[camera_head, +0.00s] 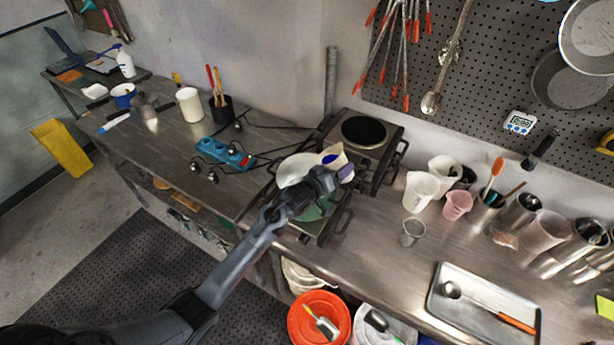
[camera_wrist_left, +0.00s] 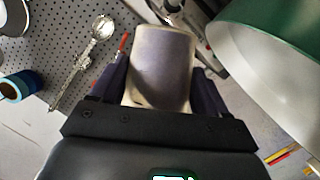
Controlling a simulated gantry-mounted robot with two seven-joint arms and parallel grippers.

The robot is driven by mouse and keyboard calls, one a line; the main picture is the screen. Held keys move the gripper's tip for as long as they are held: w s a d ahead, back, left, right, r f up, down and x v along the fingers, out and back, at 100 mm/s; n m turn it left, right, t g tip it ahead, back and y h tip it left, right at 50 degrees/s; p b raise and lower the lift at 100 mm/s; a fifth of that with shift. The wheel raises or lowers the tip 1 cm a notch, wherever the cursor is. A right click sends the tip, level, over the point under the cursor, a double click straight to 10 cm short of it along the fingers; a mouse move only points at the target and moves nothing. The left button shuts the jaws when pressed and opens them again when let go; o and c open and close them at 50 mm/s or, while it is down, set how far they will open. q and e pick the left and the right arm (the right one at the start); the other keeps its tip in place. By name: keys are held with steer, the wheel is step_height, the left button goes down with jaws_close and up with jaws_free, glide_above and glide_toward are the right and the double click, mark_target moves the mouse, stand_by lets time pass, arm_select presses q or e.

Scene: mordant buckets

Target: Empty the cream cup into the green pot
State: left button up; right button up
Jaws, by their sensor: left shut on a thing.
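The cream cup (camera_head: 333,153) is in my left gripper (camera_head: 336,168), above the stove beside the green pot. In the left wrist view the cup (camera_wrist_left: 162,62) sits between the two dark fingers (camera_wrist_left: 162,88), which are shut on it. The cup looks tilted; its contents cannot be made out. The green pot (camera_head: 296,170) stands on the near burner with its pale inside facing up, partly hidden by my gripper and forearm. In the left wrist view the pot (camera_wrist_left: 270,75) shows a green wall and pale inside at the right, close to the cup. My right gripper is not in view.
A bare dark burner (camera_head: 363,131) lies behind the pot. White cups (camera_head: 421,190), a pink cup (camera_head: 457,205) and a small grey cup (camera_head: 411,233) stand to the right. A metal tray (camera_head: 482,305) holds a ladle. A blue power strip (camera_head: 222,152) lies left.

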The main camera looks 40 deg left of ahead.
arm_select(q)
steer(key=shift+a+f+b, duration=0.1)
steer(key=shift+a+b, duration=0.1)
steer(key=shift+b, duration=0.15)
steer(key=shift+s+a+r+n+t+b, duration=0.15)
steer(key=shift+r+n+t+b, duration=0.35)
steer(key=shift+n+b, duration=0.35)
stand_by(0.3)
steer(key=shift+f+n+t+h+b, duration=0.35)
steer(key=shift+n+b, duration=0.4)
steer(key=shift+b, duration=0.65)
steer(key=shift+r+n+t+b, duration=0.45)
steer(key=shift+n+b, duration=0.35)
steer(key=shift+b, duration=0.2)
steer(key=shift+r+n+t+b, duration=0.3)
steer(key=shift+r+n+b, duration=0.15)
steer(key=shift+n+b, duration=0.45)
stand_by(1.9)
steer(key=shift+s+a+f+n+t+b, duration=0.15)
steer(key=shift+a+n+b, duration=0.2)
steer(key=shift+b, duration=0.25)
steer(key=shift+s+a+f+n+t+b, duration=0.15)
steer(key=shift+a+n+b, duration=0.15)
steer(key=shift+b, duration=0.3)
